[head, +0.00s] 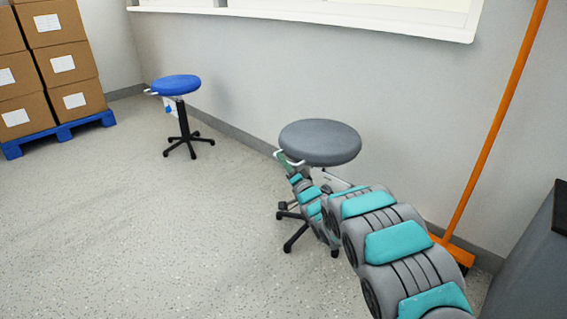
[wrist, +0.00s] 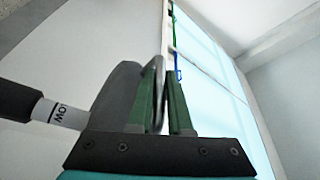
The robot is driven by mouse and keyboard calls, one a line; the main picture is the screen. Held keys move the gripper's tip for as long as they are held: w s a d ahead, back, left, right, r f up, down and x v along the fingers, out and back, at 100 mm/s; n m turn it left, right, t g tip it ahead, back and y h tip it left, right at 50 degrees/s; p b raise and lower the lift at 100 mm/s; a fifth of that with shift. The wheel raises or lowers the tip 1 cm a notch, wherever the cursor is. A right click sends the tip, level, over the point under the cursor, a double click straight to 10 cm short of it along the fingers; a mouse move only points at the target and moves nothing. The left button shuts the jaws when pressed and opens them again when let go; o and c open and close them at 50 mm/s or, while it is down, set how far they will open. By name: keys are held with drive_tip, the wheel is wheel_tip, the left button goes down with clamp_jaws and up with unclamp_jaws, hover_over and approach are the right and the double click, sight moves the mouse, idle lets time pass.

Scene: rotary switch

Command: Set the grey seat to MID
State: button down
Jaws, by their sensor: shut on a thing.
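The grey seat (head: 320,142) is a round stool top on a dark five-legged base, standing near the wall. A pale looped lever (head: 290,159) sticks out from under its left side. My gripper (head: 284,161) is at that lever, with its green fingers shut on it. In the wrist view my gripper (wrist: 163,78) has the metal lever loop (wrist: 156,66) between its fingers, beside the grey seat's edge (wrist: 116,88). The dark column (wrist: 14,100) shows at left with a white band (wrist: 60,114) reading LOW. My arm hides part of the stool's base and column.
A blue stool (head: 176,86) stands farther back left. Boxes (head: 62,57) are stacked on a blue pallet (head: 62,134). An orange broom (head: 495,125) leans on the wall at right, near a dark cabinet (head: 535,260). The floor at left is clear.

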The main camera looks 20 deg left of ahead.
wheel_tip(320, 180, up, 4)
drive_tip(key=shift+r+p, duration=0.2)
drive_tip(key=shift+p, duration=0.8)
drive_tip(key=shift+f, duration=0.15)
drive_tip(key=c, duration=0.8)
unclamp_jaws()
drive_tip(key=shift+f, duration=0.1)
drive_tip(key=shift+c, duration=0.2)
drive_tip(key=shift+d, duration=0.15)
drive_tip(key=v, duration=0.7)
drive_tip(key=shift+s+d, duration=0.15)
drive_tip(key=shift+s, duration=0.1)
drive_tip(key=shift+d+f, duration=0.1)
